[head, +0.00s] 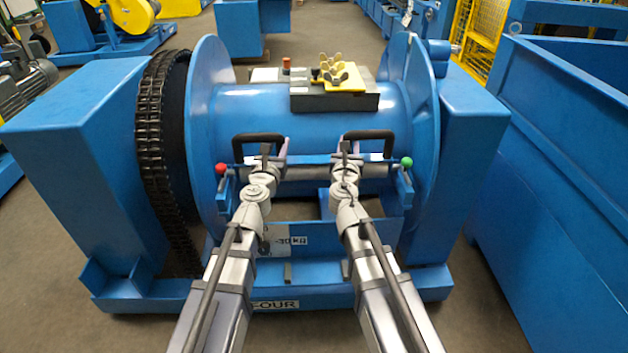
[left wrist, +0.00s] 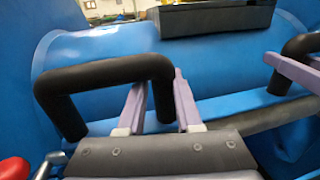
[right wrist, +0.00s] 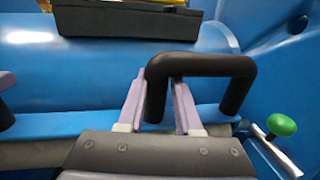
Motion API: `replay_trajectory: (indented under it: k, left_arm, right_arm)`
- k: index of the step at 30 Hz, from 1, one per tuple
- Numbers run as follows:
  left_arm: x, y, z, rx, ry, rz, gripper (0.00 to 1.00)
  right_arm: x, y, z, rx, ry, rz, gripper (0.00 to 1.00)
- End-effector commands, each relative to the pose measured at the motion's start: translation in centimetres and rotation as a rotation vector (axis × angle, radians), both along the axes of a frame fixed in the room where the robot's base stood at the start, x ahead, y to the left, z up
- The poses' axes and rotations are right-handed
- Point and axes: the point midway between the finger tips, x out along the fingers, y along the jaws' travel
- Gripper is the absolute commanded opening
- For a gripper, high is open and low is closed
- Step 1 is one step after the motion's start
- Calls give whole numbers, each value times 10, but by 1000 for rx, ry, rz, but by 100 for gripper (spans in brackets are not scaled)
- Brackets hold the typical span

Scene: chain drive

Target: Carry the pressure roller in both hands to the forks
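The pressure roller is a grey bar (head: 300,174) lying crosswise in front of the blue drum, with a black U-shaped handle near each end. My left gripper (head: 272,155) has its fingers on either side of the right leg of the left handle (left wrist: 105,70) and looks shut on it. My right gripper (head: 351,155) looks shut on the left leg of the right handle (right wrist: 205,67). A red knob (head: 221,168) and a green knob (head: 407,162) sit on levers at the two ends. Whether the roller rests in the forks is hidden by my grippers and the handles.
Large drum flanges (head: 205,130) rise at both sides. A chain (head: 158,140) runs at left; a blue bin (head: 560,160) stands at right.

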Motion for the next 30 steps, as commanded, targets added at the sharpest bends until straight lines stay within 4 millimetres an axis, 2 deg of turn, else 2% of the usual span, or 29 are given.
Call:
replay_trajectory:
  k: [1, 6, 17, 20, 30]
  left_arm:
    - [0, 0, 1, 0, 0, 0, 41]
    - [0, 0, 1, 0, 0, 0, 57]
    - [-6, 1, 1, 0, 0, 0, 57]
    - [-16, 3, 1, 0, 0, 0, 57]
    - [-68, 12, 1, 0, 1, -2, 57]
  right_arm:
    - [0, 0, 1, 0, 0, 0, 41]
    - [0, 0, 1, 0, 0, 1, 57]
    - [0, 1, 1, 0, 0, 1, 57]
    - [0, 1, 1, 0, 0, 2, 57]
    - [0, 1, 1, 0, 0, 2, 57]
